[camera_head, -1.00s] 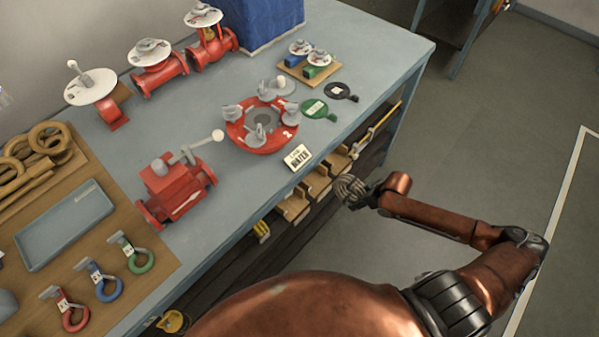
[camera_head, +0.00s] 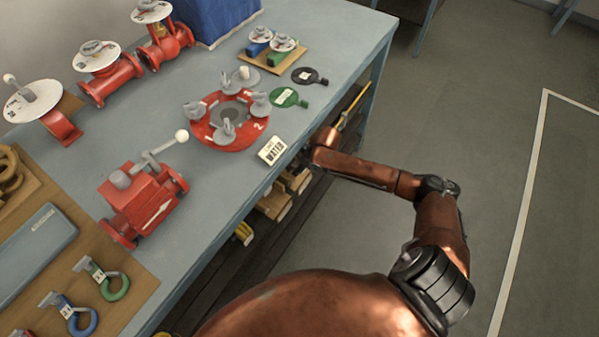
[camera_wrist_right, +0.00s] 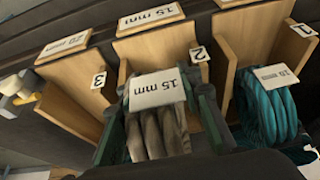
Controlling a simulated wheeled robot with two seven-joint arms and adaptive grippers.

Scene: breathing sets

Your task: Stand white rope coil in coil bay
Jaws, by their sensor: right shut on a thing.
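The white rope coil (camera_wrist_right: 160,138), greyish-white strands with a "15 mm" tag, is held between the dark green fingers of my right gripper (camera_wrist_right: 160,118) in the right wrist view. It is at the mouth of the middle wooden coil bay (camera_wrist_right: 160,49), marked 2 with a "15 mm" plate above. How deep it sits, and whether it touches the bay floor, I cannot tell. In the head view my right arm reaches under the bench edge; its gripper and the coil are mostly hidden there. My left gripper is not in view.
A teal coil (camera_wrist_right: 268,108) tagged "10 mm" sits in bay 1, close beside my right gripper. Bay 3 (camera_wrist_right: 72,97) looks empty. Wooden dividers flank the middle bay.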

